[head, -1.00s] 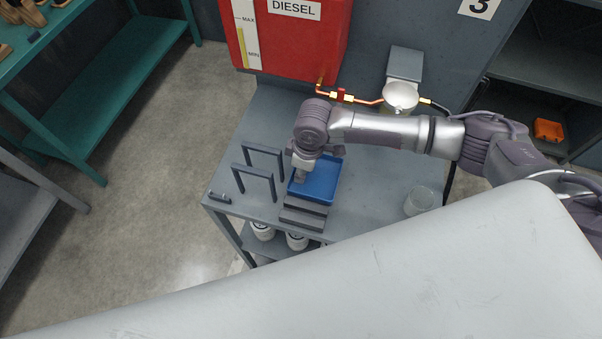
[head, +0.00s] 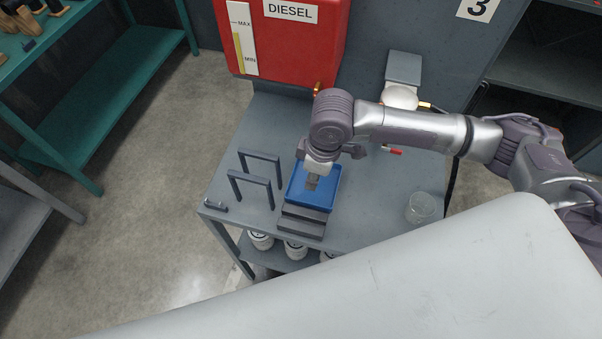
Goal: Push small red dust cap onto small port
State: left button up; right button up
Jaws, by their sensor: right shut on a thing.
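My right gripper (head: 312,183) points down over the blue tray (head: 333,199) on the grey bench. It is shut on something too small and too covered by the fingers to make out. I cannot pick out the small red dust cap for certain. A small red piece (head: 394,152) shows on the bench just below my right forearm, and I cannot tell what it is. I cannot make out the small port either. My left gripper is not in view.
Two dark upright frames (head: 250,190) stand left of the tray, with dark stepped blocks (head: 303,221) in front. A clear cup (head: 421,208) stands at the right. A red diesel tank (head: 290,45) and a white funnel (head: 400,97) are behind. A large pale surface fills the foreground.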

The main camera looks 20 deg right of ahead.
jog(key=s+d+r+p, duration=0.2)
jog(key=s+r+p, duration=0.3)
jog(key=r, duration=0.4)
jog(key=shift+s+d+p, duration=0.3)
jog(key=shift+s, duration=0.5)
jog(key=shift+w, duration=0.1)
